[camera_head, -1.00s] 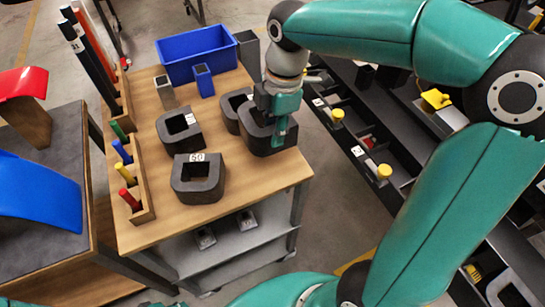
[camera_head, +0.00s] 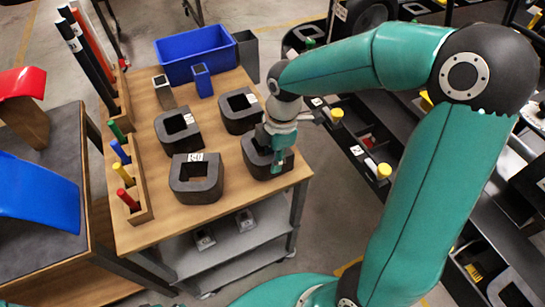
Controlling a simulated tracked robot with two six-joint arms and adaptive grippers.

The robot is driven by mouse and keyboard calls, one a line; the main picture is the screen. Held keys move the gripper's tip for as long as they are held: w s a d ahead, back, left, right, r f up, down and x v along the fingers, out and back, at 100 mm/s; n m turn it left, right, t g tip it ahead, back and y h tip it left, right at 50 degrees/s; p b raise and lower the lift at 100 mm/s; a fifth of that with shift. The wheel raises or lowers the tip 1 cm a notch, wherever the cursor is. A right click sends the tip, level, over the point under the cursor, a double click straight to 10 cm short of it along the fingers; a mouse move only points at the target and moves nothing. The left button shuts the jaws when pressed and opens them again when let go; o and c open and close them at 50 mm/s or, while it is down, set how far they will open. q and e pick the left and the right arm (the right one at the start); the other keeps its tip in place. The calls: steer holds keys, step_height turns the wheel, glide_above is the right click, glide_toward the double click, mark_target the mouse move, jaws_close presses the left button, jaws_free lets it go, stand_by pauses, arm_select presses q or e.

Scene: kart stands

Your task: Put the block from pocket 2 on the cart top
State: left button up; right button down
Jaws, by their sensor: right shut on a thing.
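My right gripper (camera_head: 278,163) is shut on a dark block (camera_head: 258,161) with a hollow middle, at the right front of the wooden cart top (camera_head: 228,216). The gripper covers part of this block. The block is on or just above the wood; I cannot tell which. Three similar dark blocks sit on the cart top: one with a label reading 50 (camera_head: 197,188) at the front, one behind it (camera_head: 180,142), and one behind the held block (camera_head: 238,122). My left gripper is not in view. No pocket numbered 2 can be read.
A blue bin (camera_head: 195,65), a small blue holder (camera_head: 203,84) and a grey holder (camera_head: 165,95) stand at the back. A wooden rack (camera_head: 140,190) of coloured rods lines the left edge. A dark pocketed stand (camera_head: 345,130) is at the right, across a floor gap.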

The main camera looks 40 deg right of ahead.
steer(key=c, duration=0.9)
jaws_free()
steer(key=shift+r, duration=0.1)
step_height(320, 180, up, 12)
steer(key=d, duration=0.1)
steer(key=shift+s+d+p, duration=0.2)
steer(key=shift+p, duration=0.15)
